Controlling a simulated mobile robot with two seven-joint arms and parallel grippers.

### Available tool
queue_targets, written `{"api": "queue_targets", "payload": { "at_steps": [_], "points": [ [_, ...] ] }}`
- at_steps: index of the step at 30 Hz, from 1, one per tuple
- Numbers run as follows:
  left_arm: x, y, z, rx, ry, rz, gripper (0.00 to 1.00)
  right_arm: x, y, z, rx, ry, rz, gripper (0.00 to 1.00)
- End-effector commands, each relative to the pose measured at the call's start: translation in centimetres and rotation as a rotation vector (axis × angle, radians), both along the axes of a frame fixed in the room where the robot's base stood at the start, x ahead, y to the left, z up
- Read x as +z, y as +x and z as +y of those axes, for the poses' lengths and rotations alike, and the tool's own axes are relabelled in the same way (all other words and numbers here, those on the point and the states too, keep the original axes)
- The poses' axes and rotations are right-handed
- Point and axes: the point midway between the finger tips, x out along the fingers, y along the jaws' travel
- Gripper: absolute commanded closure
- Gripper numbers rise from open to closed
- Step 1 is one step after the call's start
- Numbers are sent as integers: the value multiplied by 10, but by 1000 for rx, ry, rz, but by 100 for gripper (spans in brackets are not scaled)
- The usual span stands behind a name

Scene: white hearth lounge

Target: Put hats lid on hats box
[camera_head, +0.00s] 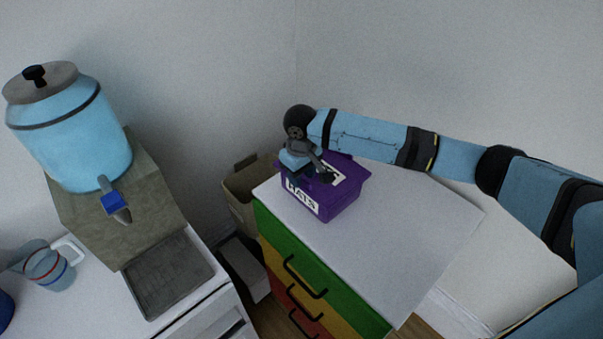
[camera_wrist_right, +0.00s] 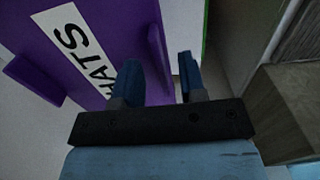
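The purple hats box (camera_head: 337,205) stands on the white top of a chest of drawers, with a white HATS label on its near side. A purple lid with a white label (camera_head: 352,174) appears to lie over the box. The arm partly covers it, so I cannot tell whether it sits flush. My right gripper (camera_head: 312,177) is at the box's upper left. In the right wrist view its two blue fingers (camera_wrist_right: 160,82) are apart, beside a purple surface with a HATS label (camera_wrist_right: 72,48) and raised purple parts. My left gripper is out of view.
The white dresser top (camera_head: 420,215) is clear right of the box. A brownish open bin (camera_head: 240,195) stands on the floor behind. At left, a counter holds a blue drink dispenser (camera_head: 75,140), its stand, a drip tray (camera_head: 168,272) and a clear jug (camera_head: 48,268).

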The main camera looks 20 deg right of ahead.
Motion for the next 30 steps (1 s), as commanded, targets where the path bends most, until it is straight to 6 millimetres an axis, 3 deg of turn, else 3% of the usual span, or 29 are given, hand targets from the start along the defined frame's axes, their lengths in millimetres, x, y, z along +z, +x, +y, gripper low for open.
{"api": "queue_targets", "payload": {
  "at_steps": [5, 21, 30],
  "points": [
    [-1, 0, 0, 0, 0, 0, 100, 11, 1, 0, -1, 1, -2, 62],
    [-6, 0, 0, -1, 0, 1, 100, 120, 0, 1, 0, 1, -2, 62],
    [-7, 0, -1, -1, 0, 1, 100, 138, 0, 1, 0, 0, 0, 62]
  ]
}}
